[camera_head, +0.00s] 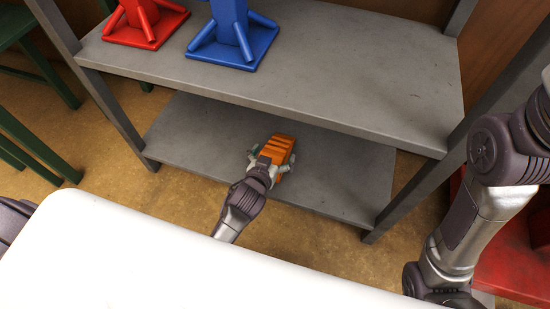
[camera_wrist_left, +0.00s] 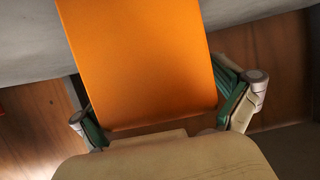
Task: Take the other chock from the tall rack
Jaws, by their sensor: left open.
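The orange chock (camera_head: 283,143) sits on the lower shelf of the tall grey rack (camera_head: 340,172). My left gripper (camera_head: 275,163) reaches in over the lower shelf with its fingers on either side of the chock. In the left wrist view the chock (camera_wrist_left: 145,65) fills the space in front of the palm. The left gripper's green-padded fingers (camera_wrist_left: 165,110) are spread around it, open. Whether a finger touches the chock I cannot tell. My right arm shows at the right of the head view, but its gripper is out of view.
A red stand (camera_head: 146,22) and a blue stand (camera_head: 233,40) are on the upper shelf (camera_head: 330,85), above my left gripper. A rack post (camera_head: 420,190) rises at the right. Green furniture (camera_head: 35,145) is at the left. Red equipment (camera_head: 515,262) is at the lower right.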

